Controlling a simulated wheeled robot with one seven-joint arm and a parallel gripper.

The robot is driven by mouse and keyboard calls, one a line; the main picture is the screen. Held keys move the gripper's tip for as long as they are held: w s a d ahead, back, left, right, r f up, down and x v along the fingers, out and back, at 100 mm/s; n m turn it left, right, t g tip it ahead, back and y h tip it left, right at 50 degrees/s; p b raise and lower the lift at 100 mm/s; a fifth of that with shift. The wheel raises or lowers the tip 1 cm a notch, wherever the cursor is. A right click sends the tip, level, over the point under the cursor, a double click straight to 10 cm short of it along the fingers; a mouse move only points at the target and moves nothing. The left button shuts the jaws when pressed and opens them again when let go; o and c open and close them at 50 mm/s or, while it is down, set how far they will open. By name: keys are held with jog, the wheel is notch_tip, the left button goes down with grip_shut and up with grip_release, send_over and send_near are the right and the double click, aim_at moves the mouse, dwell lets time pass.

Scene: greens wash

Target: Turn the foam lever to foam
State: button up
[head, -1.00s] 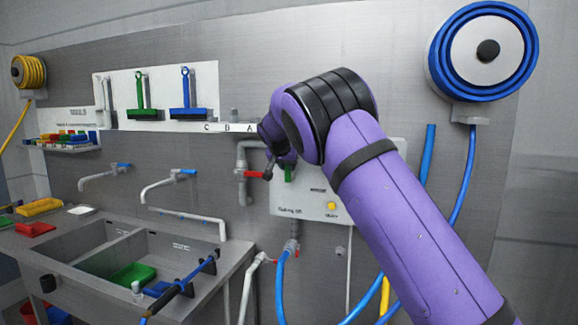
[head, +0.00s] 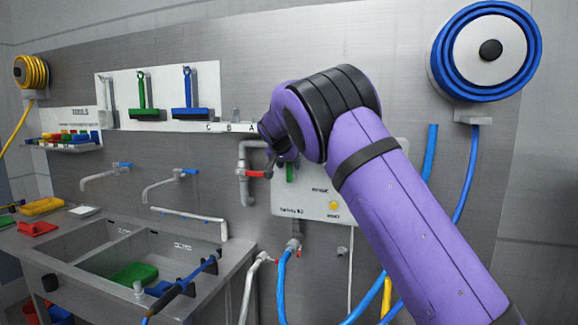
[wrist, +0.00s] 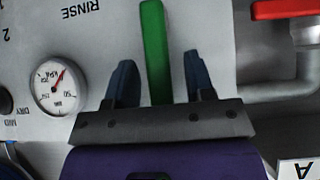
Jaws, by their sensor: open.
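The foam lever appears as a green bar (wrist: 152,40) on the pale control panel (wrist: 90,30), with an upside-down RINSE label to its left in the wrist view. In the head view only a short green piece (head: 290,172) shows below my wrist. My gripper (wrist: 157,62) is open, with one dark finger on each side of the lever. A gap shows between the lever and each finger in the wrist view. How deep the fingers reach along the lever I cannot tell. In the head view my arm hides most of the gripper and part of the panel.
A red valve handle (wrist: 285,10) on a grey pipe is close beside the gripper. A round gauge (wrist: 58,88) sits on the panel. A blue hose (head: 283,285) hangs below. A double sink (head: 125,255) stands at the left, and a blue hose reel (head: 465,60) hangs upper right.

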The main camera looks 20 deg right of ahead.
jog(key=v, duration=0.9)
jog(key=shift+s+a+r, duration=0.15)
jog(key=shift+s+r, duration=0.1)
jog(key=shift+r, duration=0.05)
jog(key=s+d+r+n+g+y, duration=0.15)
jog(key=s+d, duration=0.45)
jog(key=s, duration=0.6)
jog(key=s+d+r+n+g+y, duration=0.1)
jog(key=s+d+y, duration=0.35)
jog(key=s, duration=0.85)
jog(key=s+f+n, duration=0.1)
jog(key=s+f, duration=0.2)
jog(key=s, duration=0.6)
jog(key=s+f+n, duration=0.2)
jog(key=s+f, duration=0.1)
jog(key=s, duration=0.7)
jog(key=s+f+n, duration=0.1)
jog(key=s+f, duration=0.2)
jog(key=s, duration=0.7)
jog(key=shift+s+a+f+h, duration=0.25)
jog(key=shift+a+h, duration=0.1)
jog(key=shift+h, duration=0.05)
jog(key=shift+w+t, duration=0.1)
jog(key=shift+t, duration=0.15)
